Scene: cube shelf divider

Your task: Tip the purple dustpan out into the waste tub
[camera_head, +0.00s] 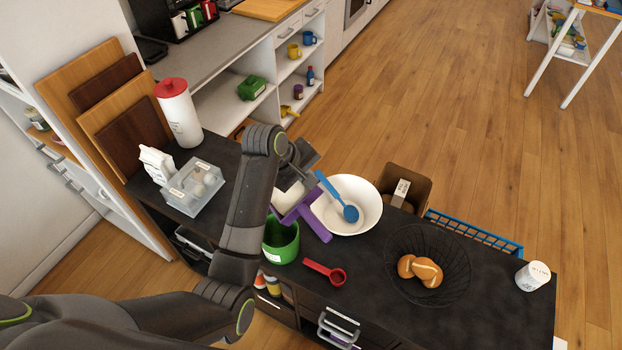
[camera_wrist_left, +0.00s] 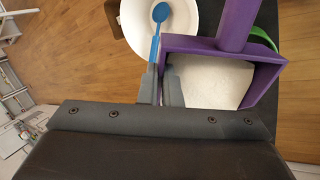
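My left gripper (camera_head: 300,174) is at the dustpan's far end. In the left wrist view the left gripper's fingers (camera_wrist_left: 161,82) are close together on either side of the dustpan's side wall. A green tub with a white label (camera_head: 281,241) stands just left of the handle; the label is too small to read. My right gripper is out of view.
A white bowl (camera_head: 362,191) with a blue spoon (camera_head: 348,211) is close right of the dustpan. A red scoop (camera_head: 325,272) lies in front. A wire basket (camera_head: 459,264) holds bread. A clear egg box (camera_head: 194,187) is at left. A brown bin (camera_head: 416,180) stands behind the worktop.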

